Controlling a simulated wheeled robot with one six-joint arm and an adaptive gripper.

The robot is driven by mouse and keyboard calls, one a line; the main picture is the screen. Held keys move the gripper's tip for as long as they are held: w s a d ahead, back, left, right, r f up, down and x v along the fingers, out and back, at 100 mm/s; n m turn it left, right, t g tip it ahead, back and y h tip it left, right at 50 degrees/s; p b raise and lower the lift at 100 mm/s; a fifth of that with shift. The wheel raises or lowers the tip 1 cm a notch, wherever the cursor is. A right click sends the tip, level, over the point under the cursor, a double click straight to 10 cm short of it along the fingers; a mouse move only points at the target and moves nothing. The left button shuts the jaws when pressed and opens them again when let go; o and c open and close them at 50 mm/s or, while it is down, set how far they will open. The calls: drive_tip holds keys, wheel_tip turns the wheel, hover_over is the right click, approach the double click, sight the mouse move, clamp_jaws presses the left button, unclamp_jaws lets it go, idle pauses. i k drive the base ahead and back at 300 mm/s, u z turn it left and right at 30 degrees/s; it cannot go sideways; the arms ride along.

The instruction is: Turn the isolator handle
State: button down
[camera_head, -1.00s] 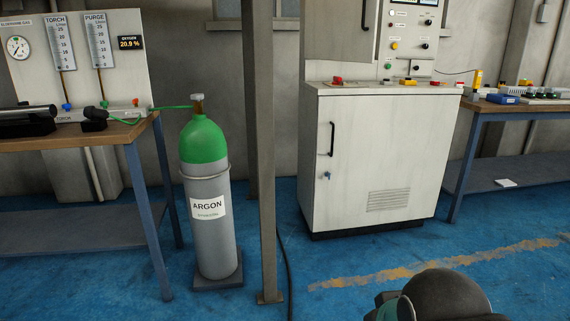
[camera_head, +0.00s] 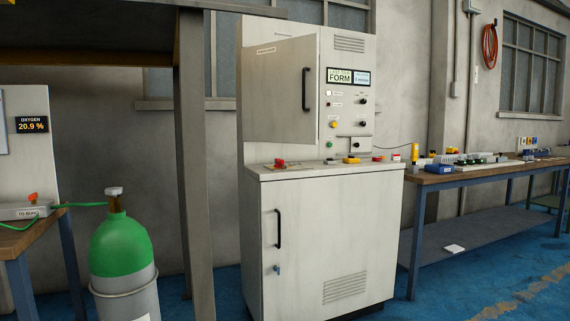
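A grey-white control cabinet (camera_head: 320,230) stands at the centre, with a panel of small knobs and lamps (camera_head: 347,112) and a lit display reading "FORM" (camera_head: 340,76). On its ledge are a red control (camera_head: 280,163), a yellow one (camera_head: 352,160) and a smaller red one (camera_head: 378,157). A rotary isolator handle cannot be told for certain among these controls at this size. The upper door has a black pull handle (camera_head: 306,89), and the lower door has another (camera_head: 278,229). My gripper is not in view.
A steel post (camera_head: 193,170) stands left of the cabinet. A green-topped gas cylinder (camera_head: 120,245) is at lower left beside a bench (camera_head: 28,237). A workbench (camera_head: 470,174) with small devices is at right. Blue floor (camera_head: 440,295) shows clear at lower right.

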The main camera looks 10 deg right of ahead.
sight(280, 163)
drive_tip(key=k, duration=0.65)
drive_tip(key=z, duration=0.65)
drive_tip(key=i, duration=1.05)
drive_tip(key=z, duration=0.75)
drive_tip(key=i, duration=1.45)
drive_tip(key=u, duration=0.7)
drive_tip(key=i, duration=1)
drive_tip(key=u, duration=0.95)
